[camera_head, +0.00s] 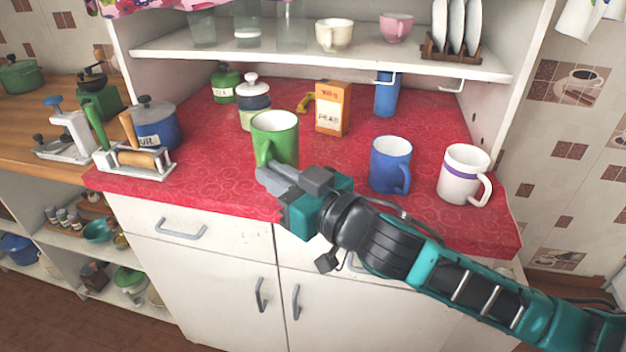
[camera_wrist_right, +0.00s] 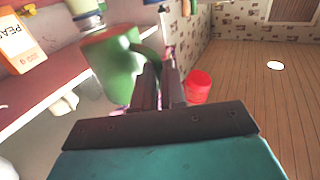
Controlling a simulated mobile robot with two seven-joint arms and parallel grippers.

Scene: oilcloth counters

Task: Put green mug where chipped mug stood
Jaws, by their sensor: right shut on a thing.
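The green mug (camera_head: 275,135) is upright over the front middle of the red-covered counter. My right gripper (camera_head: 264,174) is shut on its handle, on the side facing me. In the right wrist view the green mug (camera_wrist_right: 110,65) shows large and blurred, with its handle between the fingers (camera_wrist_right: 160,85). I cannot tell whether its base touches the cloth. A blue mug (camera_head: 390,164) and a white mug with a purple band (camera_head: 462,174) stand to the right on the counter. I cannot make out a chip on any mug. My left gripper is out of view.
Behind are an orange box (camera_head: 332,108), a lidded jar (camera_head: 253,100) and a green canister (camera_head: 225,83). A shelf (camera_head: 300,58) overhangs the back. Red cloth (camera_head: 340,160) is bare between the green and blue mugs.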

